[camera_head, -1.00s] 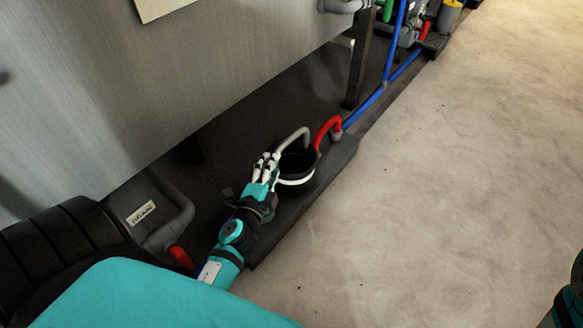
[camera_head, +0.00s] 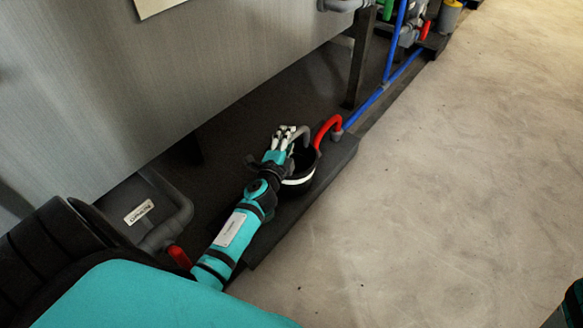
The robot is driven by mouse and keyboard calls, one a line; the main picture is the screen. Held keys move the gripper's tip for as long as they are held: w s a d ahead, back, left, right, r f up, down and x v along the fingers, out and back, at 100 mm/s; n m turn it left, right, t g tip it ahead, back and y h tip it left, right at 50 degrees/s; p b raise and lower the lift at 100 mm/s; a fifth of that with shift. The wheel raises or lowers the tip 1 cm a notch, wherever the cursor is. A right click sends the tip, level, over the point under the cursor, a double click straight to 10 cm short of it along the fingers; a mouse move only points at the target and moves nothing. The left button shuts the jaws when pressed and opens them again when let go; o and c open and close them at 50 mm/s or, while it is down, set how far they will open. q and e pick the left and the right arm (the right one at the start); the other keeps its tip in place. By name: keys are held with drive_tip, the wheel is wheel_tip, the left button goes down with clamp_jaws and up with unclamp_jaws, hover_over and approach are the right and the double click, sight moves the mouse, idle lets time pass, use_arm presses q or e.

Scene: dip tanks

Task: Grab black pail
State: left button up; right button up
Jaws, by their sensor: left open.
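The black pail (camera_head: 299,178) with a white band stands upright on the dark ledge under the grey tank. Its grey handle (camera_head: 303,131) sticks up at the top. My left gripper (camera_head: 285,138) is at the pail's left rim, by the handle, and is open. Its fingers overlap the handle in the picture, and I cannot tell whether they touch it. My left forearm hides part of the pail's left side. My right gripper is not in view; only a bit of teal shows at the lower right edge.
The grey tank wall (camera_head: 180,90) stands at the left above the ledge. A dark support leg (camera_head: 358,65) stands farther back. The concrete floor (camera_head: 440,190) at right is clear.

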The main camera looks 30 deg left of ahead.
use_arm(q)
drive_tip(key=shift+c, duration=0.4)
clamp_jaws()
drive_tip(key=shift+r, duration=0.2)
